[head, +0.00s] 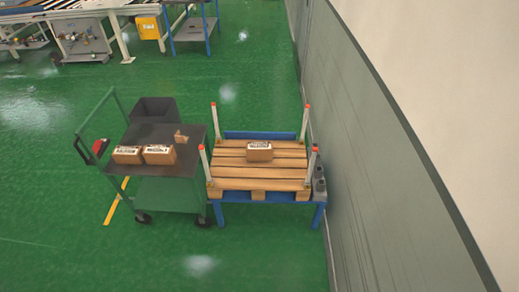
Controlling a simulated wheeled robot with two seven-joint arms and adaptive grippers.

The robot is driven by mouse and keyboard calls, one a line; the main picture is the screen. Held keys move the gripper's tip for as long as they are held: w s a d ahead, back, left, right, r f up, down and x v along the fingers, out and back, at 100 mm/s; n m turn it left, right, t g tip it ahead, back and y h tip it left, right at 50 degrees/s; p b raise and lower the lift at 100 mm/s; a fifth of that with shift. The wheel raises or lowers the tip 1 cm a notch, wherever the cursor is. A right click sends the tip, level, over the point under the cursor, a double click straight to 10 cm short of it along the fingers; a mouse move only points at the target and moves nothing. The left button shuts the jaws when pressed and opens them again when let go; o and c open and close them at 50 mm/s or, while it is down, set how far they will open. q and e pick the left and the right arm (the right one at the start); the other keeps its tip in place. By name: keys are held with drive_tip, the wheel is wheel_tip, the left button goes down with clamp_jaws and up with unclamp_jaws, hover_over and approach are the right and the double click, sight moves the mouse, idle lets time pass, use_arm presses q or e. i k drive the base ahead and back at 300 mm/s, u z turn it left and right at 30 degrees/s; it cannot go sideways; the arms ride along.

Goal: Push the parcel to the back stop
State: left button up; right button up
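A brown cardboard parcel (260,155) with a printed label lies flat on the wooden slatted pallet (230,172), a little behind its middle. The pallet rests on a blue stand (262,212). A blue bar (261,135) runs along the stand's back edge, behind the parcel; I cannot tell for sure that it is the back stop. A gap of bare slats shows between the parcel and this bar. Neither of my grippers is in view, and nothing touches the parcel from the front.
Upright posts (304,121) with red tops stand at the pallet's corners. Left is a dark-topped green cart (150,134) bearing two more parcels (160,155), a small brown piece (181,136) and a dark bin (154,108). A wall (350,150) stands close on the right.

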sight(258, 151)
drive_tip(key=u, duration=1.35)
drive_tip(key=i, duration=1.8)
drive_tip(key=z, duration=2.55)
